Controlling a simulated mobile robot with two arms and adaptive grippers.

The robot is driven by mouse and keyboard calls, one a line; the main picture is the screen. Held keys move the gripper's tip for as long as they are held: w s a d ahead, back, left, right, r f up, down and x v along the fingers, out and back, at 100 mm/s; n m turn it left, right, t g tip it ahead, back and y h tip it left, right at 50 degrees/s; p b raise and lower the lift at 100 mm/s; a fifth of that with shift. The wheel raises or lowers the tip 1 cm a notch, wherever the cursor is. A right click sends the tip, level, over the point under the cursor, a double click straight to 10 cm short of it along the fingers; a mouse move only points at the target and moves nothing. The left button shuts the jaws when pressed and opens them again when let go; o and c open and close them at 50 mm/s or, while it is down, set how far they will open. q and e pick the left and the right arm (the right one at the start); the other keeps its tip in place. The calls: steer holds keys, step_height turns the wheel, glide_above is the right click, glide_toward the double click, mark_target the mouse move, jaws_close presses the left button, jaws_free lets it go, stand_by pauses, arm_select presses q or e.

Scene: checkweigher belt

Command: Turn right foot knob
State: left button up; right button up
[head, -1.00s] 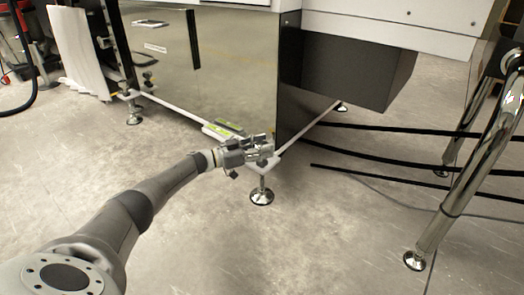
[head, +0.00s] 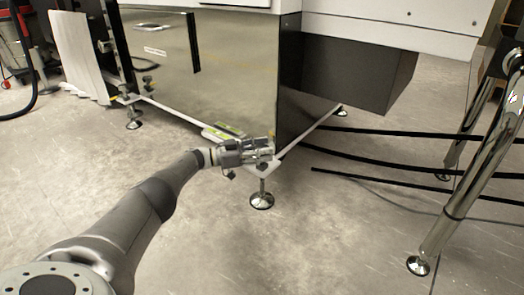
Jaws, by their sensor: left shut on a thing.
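The machine cabinet (head: 215,70) has a pale base frame, and its near corner stands on a levelling foot (head: 262,200) with a round metal pad on the floor. My left gripper (head: 262,153) reaches in from the left and is shut at this corner, just above the foot. The knob itself is hidden by the fingers, so I cannot make out its shape. Another foot (head: 133,118) with dark knobs (head: 148,82) above it shows at the cabinet's left corner. My right gripper is not in view.
Black cables (head: 400,157) run across on the right. A chrome leg stand (head: 462,190) is at the right. The floor in front is clear.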

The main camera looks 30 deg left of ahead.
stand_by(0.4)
arm_select(q)
steer(key=o, duration=1)
steer(key=shift+w+d, duration=0.1)
steer(key=v, duration=1.2)
